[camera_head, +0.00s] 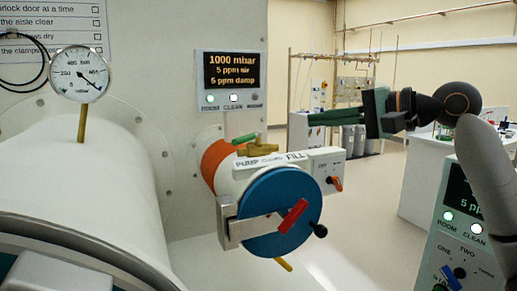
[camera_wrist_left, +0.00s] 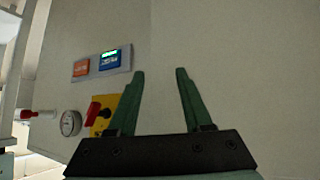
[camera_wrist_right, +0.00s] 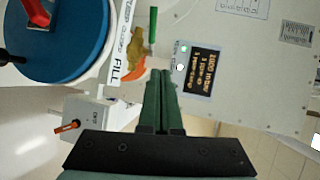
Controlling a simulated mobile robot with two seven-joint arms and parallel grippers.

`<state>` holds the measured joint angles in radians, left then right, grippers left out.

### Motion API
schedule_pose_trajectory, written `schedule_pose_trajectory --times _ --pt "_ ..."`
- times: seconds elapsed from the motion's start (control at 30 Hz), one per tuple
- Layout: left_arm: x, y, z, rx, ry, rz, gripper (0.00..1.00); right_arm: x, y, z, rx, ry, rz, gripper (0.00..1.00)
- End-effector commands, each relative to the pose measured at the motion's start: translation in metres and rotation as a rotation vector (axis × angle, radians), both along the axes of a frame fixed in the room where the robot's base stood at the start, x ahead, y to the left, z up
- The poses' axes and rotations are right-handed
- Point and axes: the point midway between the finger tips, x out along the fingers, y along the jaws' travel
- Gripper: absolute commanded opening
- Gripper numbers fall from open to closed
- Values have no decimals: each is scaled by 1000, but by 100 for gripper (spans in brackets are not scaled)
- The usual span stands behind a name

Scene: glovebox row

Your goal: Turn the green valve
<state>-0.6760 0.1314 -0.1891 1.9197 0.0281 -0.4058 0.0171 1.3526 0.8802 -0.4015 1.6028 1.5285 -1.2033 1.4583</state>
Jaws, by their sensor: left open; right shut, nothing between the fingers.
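The green valve handle (camera_head: 245,139) is a short green lever on a brass body (camera_head: 262,149), above the white port behind the blue round door (camera_head: 280,212). In the right wrist view the green lever (camera_wrist_right: 153,25) stands beside the brass body (camera_wrist_right: 136,50), up and left of the fingertips. My right gripper (camera_head: 312,118) is shut and empty, its fingers pointing left toward the valve, with a gap between. Its closed fingers also show in the right wrist view (camera_wrist_right: 163,75). My left gripper (camera_wrist_left: 157,72) is open and empty, facing a grey panel; it is not in the head view.
The display (camera_head: 231,71) reads 1000 mbar above the valve. A white box with an orange lever (camera_head: 334,183) sticks out at the right of the blue door. A gauge (camera_head: 80,74) stands on the white cylinder (camera_head: 80,180). The left wrist view shows a red knob (camera_wrist_left: 93,112).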

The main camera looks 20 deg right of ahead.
Motion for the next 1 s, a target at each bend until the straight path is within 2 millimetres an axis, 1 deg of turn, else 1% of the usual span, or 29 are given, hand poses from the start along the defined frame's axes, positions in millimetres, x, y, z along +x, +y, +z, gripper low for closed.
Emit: schedule_pose_trajectory --times 0.03,0.13,0.23,0.33,0.47,0.8,1.0 --pt "0 0 -5 0 -1 0 50 -12 2 -9 2 1 20 0" --pt "1 0 -7 -1 -1 -1 50 -28 8 -15 13 5 56 0" --pt "1 0 -8 -1 -2 -1 50 -36 12 -17 20 8 75 0" --pt "1 -1 -6 -1 -2 -1 50 -35 17 -18 23 10 82 0" --pt "1 0 -2 -1 -6 0 50 -23 29 -20 23 10 84 0" --pt "2 2 9 1 -13 4 50 28 78 -33 23 10 83 0" --pt "1 3 13 3 -10 4 50 50 99 -40 22 11 80 0"
